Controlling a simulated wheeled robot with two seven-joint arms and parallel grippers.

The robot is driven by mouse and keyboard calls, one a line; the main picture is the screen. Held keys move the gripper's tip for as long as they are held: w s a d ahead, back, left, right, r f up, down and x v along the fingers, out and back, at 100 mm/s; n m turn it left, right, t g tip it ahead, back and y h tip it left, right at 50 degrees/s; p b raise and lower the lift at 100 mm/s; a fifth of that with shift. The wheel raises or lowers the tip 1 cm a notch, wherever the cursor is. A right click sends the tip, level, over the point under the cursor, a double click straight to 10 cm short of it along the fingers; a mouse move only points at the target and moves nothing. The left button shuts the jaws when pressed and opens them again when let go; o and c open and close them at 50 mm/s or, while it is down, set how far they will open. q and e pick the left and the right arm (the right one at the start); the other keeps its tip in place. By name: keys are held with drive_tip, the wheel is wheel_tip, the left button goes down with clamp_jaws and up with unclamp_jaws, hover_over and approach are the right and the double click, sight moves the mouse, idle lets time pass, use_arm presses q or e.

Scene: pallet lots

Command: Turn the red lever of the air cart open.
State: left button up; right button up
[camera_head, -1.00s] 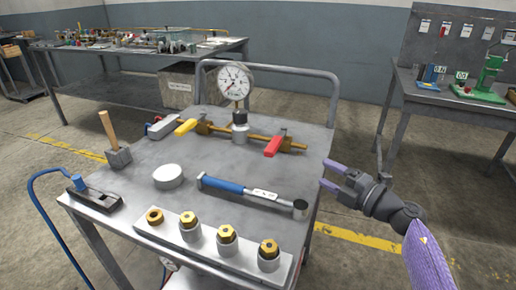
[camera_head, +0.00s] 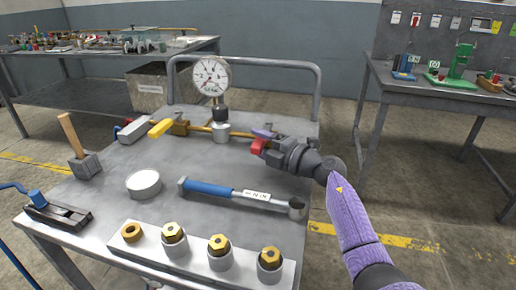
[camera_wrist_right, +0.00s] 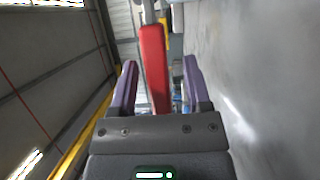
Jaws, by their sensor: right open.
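The red lever (camera_head: 258,147) sits on the brass pipe at the right of the air cart (camera_head: 110,182), partly hidden by my right gripper. My right gripper (camera_head: 263,139) is at the lever, its arm reaching in from the right. In the right wrist view the red lever (camera_wrist_right: 153,65) stands between the two purple fingers of the open gripper (camera_wrist_right: 158,78), with a visible gap on each side. A yellow lever (camera_head: 160,128) and a round pressure gauge (camera_head: 211,76) are on the same pipe, further left. My left gripper is not in view.
A blue-handled wrench (camera_head: 215,189) lies in front of the pipe. A white round puck (camera_head: 143,184), a mallet (camera_head: 80,150) and a block with several brass fittings (camera_head: 200,265) are on the cart top. A tubular handle (camera_head: 250,64) rises at the back.

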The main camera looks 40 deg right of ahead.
drive_tip(key=shift+w+a, duration=0.1)
drive_tip(key=shift+w, duration=0.1)
clamp_jaws()
idle(0.4)
idle(0.9)
